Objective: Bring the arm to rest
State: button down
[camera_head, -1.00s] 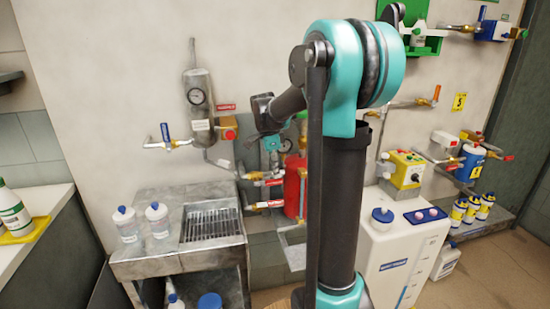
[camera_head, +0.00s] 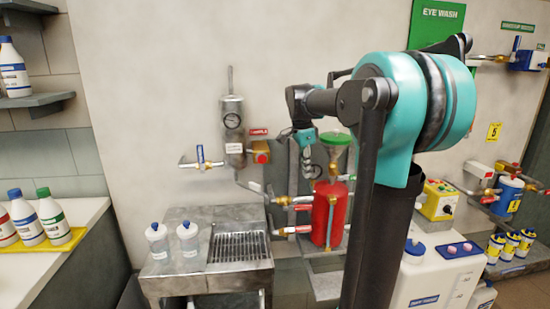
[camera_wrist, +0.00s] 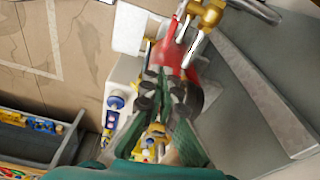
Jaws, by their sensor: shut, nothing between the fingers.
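My gripper (camera_head: 308,170) hangs from the end of my folded arm in the head view, small and partly in front of the pipes and wall. In the wrist view my gripper (camera_wrist: 163,78) points down past a red cylinder and brass fittings, with its dark fingers close together. It is shut and holds nothing. The arm's large teal joint stands high at the right of the head view and hides part of the wall behind it.
A red cylinder (camera_head: 329,212) with a green top stands behind the gripper. A metal sink (camera_head: 205,277) with two bottles is at its left. A white tank (camera_head: 430,275) stands right of the arm. Bottles stand on a yellow tray (camera_head: 72,238) at far left.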

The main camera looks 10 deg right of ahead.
jog(key=s+a+f+n+t+y, duration=0.1)
jog(key=s+f+n+t, duration=0.1)
jog(key=s+f+n, duration=0.6)
jog(key=s+a+f+n+t, duration=0.1)
jog(key=s+a+f+n, duration=0.1)
jog(key=s+f+n, duration=0.6)
jog(key=s+f, duration=0.7)
jog(key=f, duration=0.2)
jog(key=shift+t+y, duration=0.4)
